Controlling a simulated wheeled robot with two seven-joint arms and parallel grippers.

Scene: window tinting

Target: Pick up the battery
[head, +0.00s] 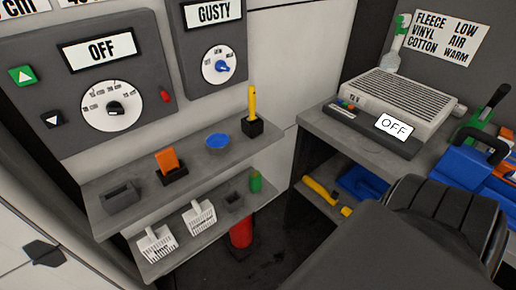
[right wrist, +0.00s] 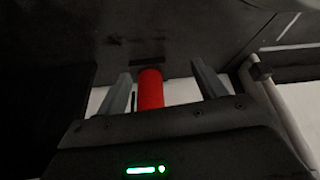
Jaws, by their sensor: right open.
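I cannot tell for sure which thing is the battery. A red cylinder (head: 241,232) stands upright on a dark base below the lower shelf, its top hidden by the shelf. In the right wrist view a red cylinder (right wrist: 151,90) shows between the two fingers of my right gripper (right wrist: 162,70). The fingers are open with a gap on each side of it; its depth relative to the fingertips is unclear. My left gripper is not in view.
The upper shelf (head: 90,193) holds a grey tray, an orange block, a blue bowl and a yellow tool. A grey heater unit (head: 405,100) sits on the right bench. My arm covers the lower right.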

